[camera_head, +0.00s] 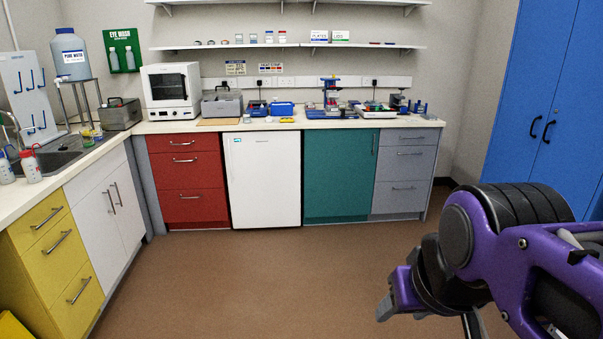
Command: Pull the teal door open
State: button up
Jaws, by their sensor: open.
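The teal door (337,176) is the front of a base cabinet under the back bench, between the white fridge and the grey drawers. It looks closed, flush with the fronts beside it. A slim vertical handle (374,143) shows near its upper right edge. My gripper (428,312) is at the lower right, in front of and well apart from the door, at the end of my purple and black arm. It is open and seems empty; its fingers are partly hidden by the arm and the frame's lower edge.
A white fridge (262,180) and red drawers (187,178) stand left of the door; grey drawers (404,170) stand right. A tall blue cabinet (525,90) is at the far right. The brown floor (270,275) before the door is clear. Lab equipment stands on the bench above.

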aim_at(340, 163)
jog(key=z, duration=0.4)
jog(key=i, duration=4.5)
jog(key=i+j+z, duration=0.15)
jog(key=k+l+z, duration=0.1)
jog(key=k, duration=0.25)
jog(key=i, duration=0.25)
